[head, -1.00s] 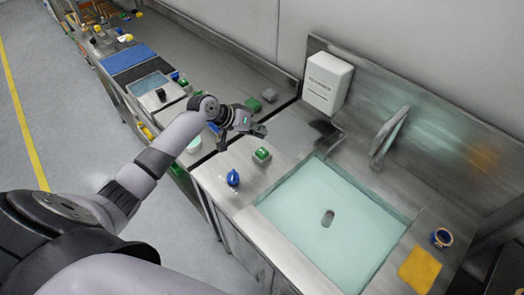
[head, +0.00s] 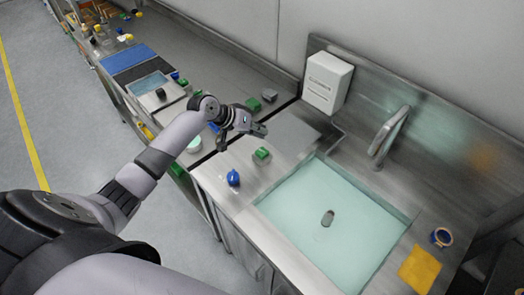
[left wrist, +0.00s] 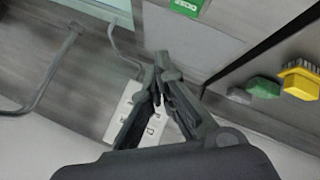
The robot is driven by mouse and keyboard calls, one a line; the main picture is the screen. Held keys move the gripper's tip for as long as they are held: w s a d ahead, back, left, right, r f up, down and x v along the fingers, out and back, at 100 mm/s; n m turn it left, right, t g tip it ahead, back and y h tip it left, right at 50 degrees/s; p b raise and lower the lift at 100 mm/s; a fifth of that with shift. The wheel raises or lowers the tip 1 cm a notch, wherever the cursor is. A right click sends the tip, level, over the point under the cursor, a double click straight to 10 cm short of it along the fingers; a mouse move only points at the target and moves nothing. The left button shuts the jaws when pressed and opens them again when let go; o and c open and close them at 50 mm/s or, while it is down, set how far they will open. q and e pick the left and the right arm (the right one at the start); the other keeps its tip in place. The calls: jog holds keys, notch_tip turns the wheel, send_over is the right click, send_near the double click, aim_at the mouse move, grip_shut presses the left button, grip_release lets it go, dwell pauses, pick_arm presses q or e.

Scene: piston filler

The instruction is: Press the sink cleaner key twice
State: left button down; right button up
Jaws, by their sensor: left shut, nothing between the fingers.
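A green key (head: 261,155) stands on the steel counter beside the sink's left rim. It also shows cut off at the top of the left wrist view (left wrist: 187,6), with white lettering too blurred to read surely. A white box (head: 327,82) with lettering is mounted on the wall behind the sink. In the left wrist view the box (left wrist: 125,105) is partly hidden behind my fingers. My left gripper (head: 262,131) is shut and empty, above the counter just behind the green key and apart from it. My right gripper is not in view.
The sink basin (head: 300,210) holds pale water, with a faucet (head: 388,137) behind it. A blue knob (head: 233,177) stands near the counter's front edge. A yellow cloth (head: 420,270) and a blue round item (head: 441,237) lie at the right. Small blocks (head: 269,95) sit behind my gripper.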

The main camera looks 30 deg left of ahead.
pick_arm(q)
jog(key=r+p, duration=0.2)
jog(key=p, duration=0.1)
jog(key=r+g+y+p, duration=0.1)
jog(key=r+p, duration=0.1)
jog(key=p, duration=0.1)
jog(key=shift+w+d, duration=0.15)
jog(key=shift+w, duration=0.05)
jog(key=shift+f, duration=0.15)
jog(key=b, duration=0.7)
send_over(262, 149)
notch_tip(262, 149, down, 8)
jog(key=shift+f+b, duration=0.3)
jog(key=shift+f, duration=0.05)
dwell(1.2)
jog(key=shift+f, duration=0.4)
